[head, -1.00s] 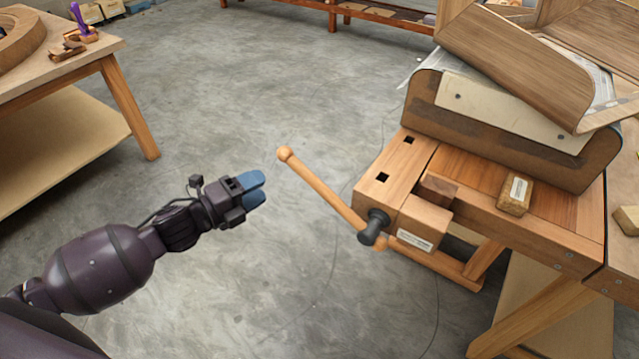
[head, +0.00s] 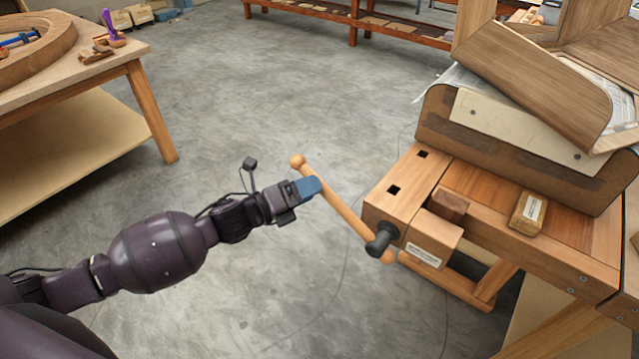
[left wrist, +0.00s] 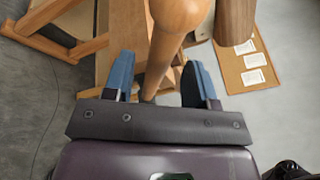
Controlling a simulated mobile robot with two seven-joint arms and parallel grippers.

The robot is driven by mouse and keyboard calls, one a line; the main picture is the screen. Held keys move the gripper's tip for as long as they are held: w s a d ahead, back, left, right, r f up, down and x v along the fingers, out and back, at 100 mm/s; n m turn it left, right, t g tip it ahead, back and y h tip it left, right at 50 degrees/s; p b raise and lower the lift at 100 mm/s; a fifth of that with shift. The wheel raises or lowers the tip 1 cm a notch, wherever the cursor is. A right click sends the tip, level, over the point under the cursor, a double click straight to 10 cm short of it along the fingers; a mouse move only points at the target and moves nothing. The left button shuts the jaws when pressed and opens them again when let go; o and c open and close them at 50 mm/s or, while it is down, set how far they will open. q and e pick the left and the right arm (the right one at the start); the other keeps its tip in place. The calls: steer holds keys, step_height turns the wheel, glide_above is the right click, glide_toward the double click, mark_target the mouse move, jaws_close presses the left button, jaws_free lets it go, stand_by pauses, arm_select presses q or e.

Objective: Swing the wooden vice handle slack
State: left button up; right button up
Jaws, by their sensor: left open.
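The wooden vice handle (head: 345,213) is a round bar with a ball at its upper left end. It slants down right to the dark metal vice screw (head: 382,239) at the front of the bench vice (head: 432,240). My left gripper (head: 312,187) is at the handle's upper part, near the ball end. In the left wrist view the blue fingers of my left gripper (left wrist: 152,80) are apart, and the handle (left wrist: 160,62) shows between and beyond them, its ball toward the camera. I cannot tell whether a finger touches it. My right gripper is in neither view.
The workbench (head: 405,185) carries a small labelled block (head: 527,212) and a large curved lamination form (head: 515,140). Another table (head: 110,62) stands at the upper left. A long low shelf (head: 390,30) runs along the back. The floor (head: 240,110) between them is clear.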

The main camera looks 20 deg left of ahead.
arm_select(q)
steer(key=shift+x, duration=1.55)
jaws_close()
